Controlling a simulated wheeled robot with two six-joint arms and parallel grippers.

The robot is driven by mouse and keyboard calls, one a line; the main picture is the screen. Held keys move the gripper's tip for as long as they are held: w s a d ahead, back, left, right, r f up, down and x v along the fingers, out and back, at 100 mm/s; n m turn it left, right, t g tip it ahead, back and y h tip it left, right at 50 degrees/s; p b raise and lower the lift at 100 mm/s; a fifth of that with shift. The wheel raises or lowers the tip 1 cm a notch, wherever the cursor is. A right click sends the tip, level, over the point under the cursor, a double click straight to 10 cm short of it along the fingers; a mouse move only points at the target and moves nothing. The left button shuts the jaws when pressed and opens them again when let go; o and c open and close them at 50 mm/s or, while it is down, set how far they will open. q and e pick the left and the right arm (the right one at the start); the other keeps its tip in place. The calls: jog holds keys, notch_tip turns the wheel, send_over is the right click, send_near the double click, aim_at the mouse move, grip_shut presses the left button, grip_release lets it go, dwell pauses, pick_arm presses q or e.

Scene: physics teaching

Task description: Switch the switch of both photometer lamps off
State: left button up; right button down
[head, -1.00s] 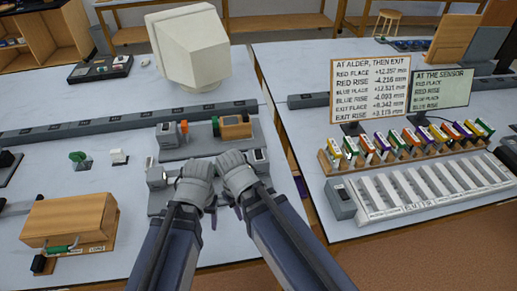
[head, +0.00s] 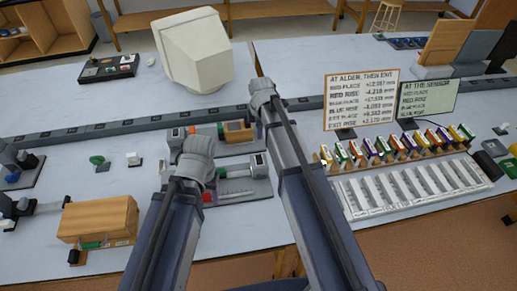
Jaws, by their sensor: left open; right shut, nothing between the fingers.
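I cannot tell for sure which items are the photometer lamps, and no switch is clear enough to read as on or off. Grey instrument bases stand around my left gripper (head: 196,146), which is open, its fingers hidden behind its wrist. The back base carries a wooden block with a green end (head: 238,131). The front base carries a grey block with a dark face (head: 259,165) and a red part (head: 207,197). My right gripper (head: 262,86) is shut and empty, raised over the back of the bench, near the long grey rail (head: 110,127) in the picture.
A white monitor-like housing (head: 193,50) stands at the back. A wooden box (head: 97,219) is at the front left. On the right are sign boards (head: 360,98), a rack of coloured blocks (head: 395,148) and a white slotted tray (head: 415,190). The left bench has clear patches.

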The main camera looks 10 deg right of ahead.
aim_at(258, 157)
jog(key=shift+f, duration=0.1)
dwell(0.3)
jog(key=f+b, duration=0.4)
jog(key=w+f+b, duration=0.1)
jog(key=f+b, duration=0.8)
jog(key=b, duration=0.1)
jog(key=shift+w+f, duration=0.35)
jog(key=shift+f, duration=0.05)
jog(key=shift+w+f+b, duration=0.1)
jog(key=shift+f+b, duration=0.15)
jog(key=shift+b, duration=0.05)
jog(key=shift+r, duration=0.15)
jog(key=shift+s, duration=0.25)
